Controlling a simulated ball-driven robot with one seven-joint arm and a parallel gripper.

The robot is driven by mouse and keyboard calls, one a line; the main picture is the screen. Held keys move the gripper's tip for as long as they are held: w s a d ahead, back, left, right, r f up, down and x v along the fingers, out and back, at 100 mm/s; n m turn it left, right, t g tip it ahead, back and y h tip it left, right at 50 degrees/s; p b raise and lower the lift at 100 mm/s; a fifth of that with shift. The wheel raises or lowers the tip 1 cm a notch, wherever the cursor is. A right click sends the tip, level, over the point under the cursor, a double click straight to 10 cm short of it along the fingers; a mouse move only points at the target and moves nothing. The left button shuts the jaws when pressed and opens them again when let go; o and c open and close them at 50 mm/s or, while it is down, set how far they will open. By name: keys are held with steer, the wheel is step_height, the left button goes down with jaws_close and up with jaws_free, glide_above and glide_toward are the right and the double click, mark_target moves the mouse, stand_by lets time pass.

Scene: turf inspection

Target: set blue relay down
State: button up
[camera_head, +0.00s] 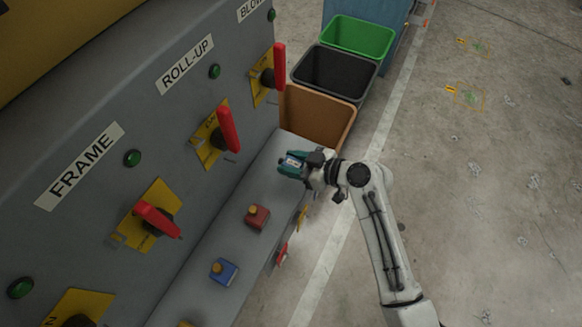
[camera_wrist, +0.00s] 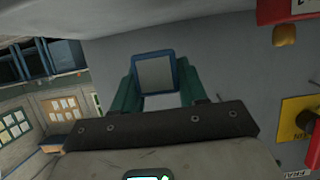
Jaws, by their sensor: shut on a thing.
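My gripper (camera_head: 287,166) is shut on the blue relay (camera_head: 292,161), which is mostly hidden by the fingers in the head view. It is held above the far part of the grey ledge (camera_head: 216,231), near the orange-brown bin. In the wrist view the relay (camera_wrist: 156,73) shows a blue rim around a grey face, between the green fingers of my gripper (camera_wrist: 157,88). A gap between relay and ledge is hard to judge.
A red block (camera_head: 257,217) and a blue block (camera_head: 223,271), each with a yellow top piece, sit on the ledge. Red levers (camera_head: 228,129) stick out from the panel above. Brown (camera_head: 318,121), black (camera_head: 336,73) and green (camera_head: 358,38) bins stand beyond. Floor at right is mostly open.

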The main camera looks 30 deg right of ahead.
steer(key=shift+w+f, duration=0.2)
steer(key=f, duration=0.3)
steer(key=shift+w, duration=0.2)
steer(key=shift+f, duration=0.3)
steer(key=shift+f, duration=0.25)
steer(key=o, duration=1.1)
steer(key=shift+r, duration=0.1)
steer(key=shift+c, duration=0.2)
